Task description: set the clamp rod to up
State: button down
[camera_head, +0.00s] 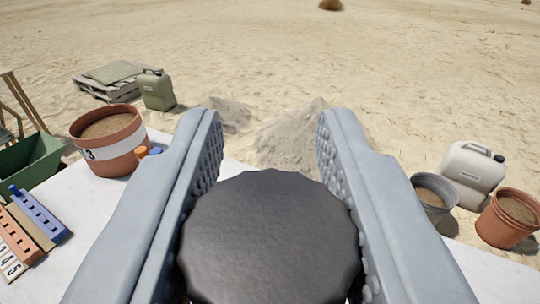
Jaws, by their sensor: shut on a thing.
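My gripper (270,165) fills the middle of the view, with two grey fingers padded with small bumps on their inner faces. It is shut on a dark, round, flat-topped thing (270,235), which sits between the fingers and touches both. From this view I see only its top face; I cannot tell whether it is the end of the clamp rod. Whatever is below it is hidden by the thing itself and by the fingers.
A white table (100,225) lies below. On it at left stand a terracotta pot (108,152) with a white band, a blue slotted block (40,215) and an orange one (18,236). At right, off the table, are a white canister (470,174) and buckets (510,218).

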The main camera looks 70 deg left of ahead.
jog(key=shift+s+r, duration=0.1)
jog(key=shift+r, duration=0.15)
jog(key=c, duration=1.1)
grip_release()
jog(key=shift+a, duration=0.1)
jog(key=shift+o, duration=0.2)
jog(key=shift+s+d+f, duration=0.1)
jog(key=shift+s+d, duration=0.05)
jog(key=shift+d, duration=0.4)
jog(key=v, duration=1.6)
jog(key=shift+d, duration=0.15)
